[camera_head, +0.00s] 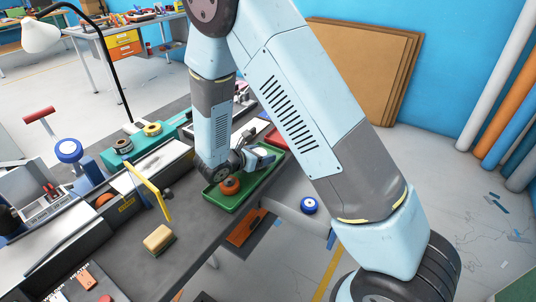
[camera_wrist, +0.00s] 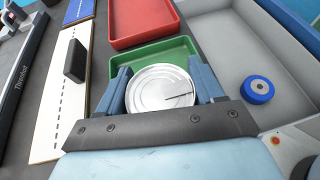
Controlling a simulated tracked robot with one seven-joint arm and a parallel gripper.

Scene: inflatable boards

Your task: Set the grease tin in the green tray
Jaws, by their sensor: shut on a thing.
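The grease tin (camera_wrist: 160,90), round with a silver ringed lid, sits between the two blue fingers of my gripper (camera_wrist: 166,92) in the wrist view. The gripper is shut on it. The green tray (camera_wrist: 152,50) shows just beyond the tin, its near part hidden by the tin and fingers. In the head view my gripper (camera_head: 256,160) is over the far part of the green tray (camera_head: 247,195). The tin is mostly hidden there, and I cannot tell whether it touches the tray floor.
A red tray (camera_wrist: 140,22) lies beyond the green one. A blue roll (camera_wrist: 257,88) stands to the right. A yellow-handled tool (camera_head: 152,187) and a tan block (camera_head: 158,239) are left of the tray.

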